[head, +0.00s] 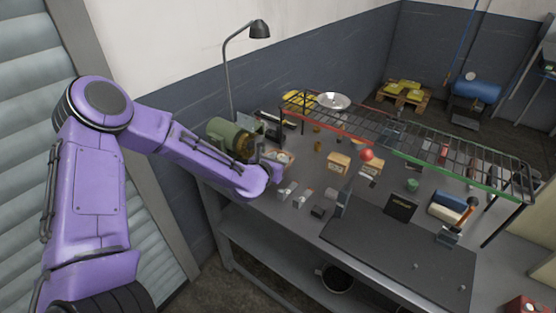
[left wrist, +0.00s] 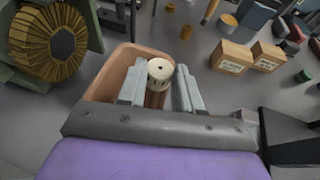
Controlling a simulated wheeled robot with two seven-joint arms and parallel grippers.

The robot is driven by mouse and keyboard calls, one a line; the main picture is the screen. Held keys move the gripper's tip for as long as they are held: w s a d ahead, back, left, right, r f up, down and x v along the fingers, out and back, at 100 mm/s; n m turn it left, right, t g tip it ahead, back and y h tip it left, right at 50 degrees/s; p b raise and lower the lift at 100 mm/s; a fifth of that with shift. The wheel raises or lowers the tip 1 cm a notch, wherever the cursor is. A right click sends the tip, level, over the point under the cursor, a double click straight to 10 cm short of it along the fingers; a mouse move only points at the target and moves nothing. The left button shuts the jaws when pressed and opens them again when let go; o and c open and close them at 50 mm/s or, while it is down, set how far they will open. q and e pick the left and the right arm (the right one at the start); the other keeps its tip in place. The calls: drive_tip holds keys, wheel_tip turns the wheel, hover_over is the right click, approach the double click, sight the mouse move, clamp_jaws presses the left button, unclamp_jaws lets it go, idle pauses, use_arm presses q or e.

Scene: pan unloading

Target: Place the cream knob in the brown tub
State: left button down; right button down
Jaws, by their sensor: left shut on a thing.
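In the left wrist view the cream knob (left wrist: 159,71) sits between the two grey fingers of my left gripper (left wrist: 160,80), which is shut on it. The brown tub (left wrist: 104,82) lies behind and below the fingers, with its rim showing to the left and above. The knob appears over the tub's opening; its height above the tub floor is hard to tell. In the head view my left gripper (head: 280,160) is at the tub, small and partly hidden by my purple arm. My right gripper is not in view.
A green motor-like machine (head: 230,136) stands left of the tub. Two cardboard boxes (left wrist: 231,58) are to the right. A wire rack (head: 410,142) spans the back of the grey workbench (head: 262,206). A dark mat (head: 395,255) covers the front right.

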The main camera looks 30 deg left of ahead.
use_arm(q)
drive_tip(key=shift+f, duration=0.4)
drive_tip(key=c, duration=0.8)
unclamp_jaws()
drive_tip(key=shift+w, duration=0.1)
drive_tip(key=shift+r, duration=0.25)
drive_tip(key=r+v, duration=0.1)
drive_tip(key=v, duration=1)
drive_tip(key=s+f+m+g+y, duration=0.1)
drive_tip(key=s+f+m+g, duration=0.2)
drive_tip(key=s+f+m, duration=0.55)
drive_tip(key=s+f+m+g, duration=0.45)
drive_tip(key=f+m, duration=0.45)
drive_tip(key=f, duration=0.3)
drive_tip(key=s+f+m+g, duration=0.1)
drive_tip(key=s+f+m, duration=0.2)
drive_tip(key=s+m, duration=0.1)
drive_tip(key=s+d+f+m+g, duration=0.1)
drive_tip(key=s+f+m, duration=0.2)
drive_tip(key=s+m, duration=0.2)
drive_tip(key=s+d+f+m+g, duration=0.1)
drive_tip(key=s+f+m, duration=0.2)
drive_tip(key=s, duration=0.3)
drive_tip(key=shift+s+d+m, duration=0.1)
drive_tip(key=shift+d+m, duration=0.15)
drive_tip(key=shift+m, duration=0.4)
